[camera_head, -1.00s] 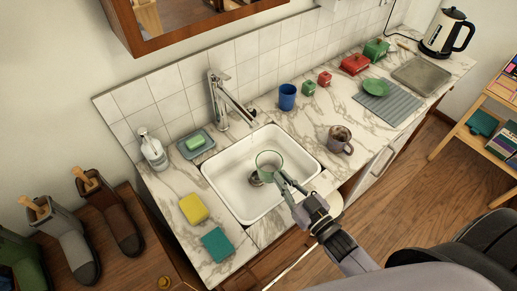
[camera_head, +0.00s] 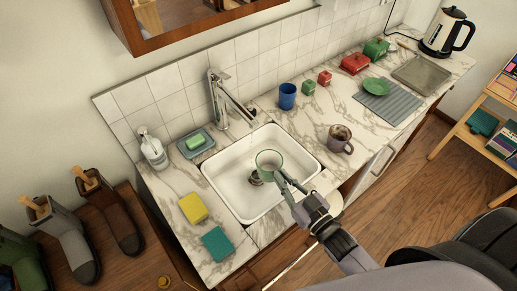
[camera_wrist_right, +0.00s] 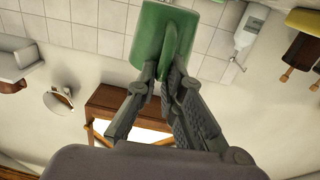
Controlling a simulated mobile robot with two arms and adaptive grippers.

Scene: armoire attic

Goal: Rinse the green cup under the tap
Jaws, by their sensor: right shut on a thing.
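The green cup (camera_head: 269,163) is over the white sink basin (camera_head: 225,180) in the head view. My right gripper (camera_head: 284,180) is shut on its near side. In the right wrist view the green cup (camera_wrist_right: 160,35) fills the upper middle, with the fingers of my right gripper (camera_wrist_right: 168,75) closed on its handle. The tap (camera_head: 219,100) stands behind the sink, its spout pointing toward the basin, up and left of the cup. A faint thin stream seems to fall below the spout, but I cannot tell whether it reaches the cup. My left gripper is not in view.
A blue cup (camera_head: 287,96) and a brown mug (camera_head: 340,139) stand right of the sink. A soap dish (camera_head: 195,144) and soap dispenser (camera_head: 153,149) are at the left.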

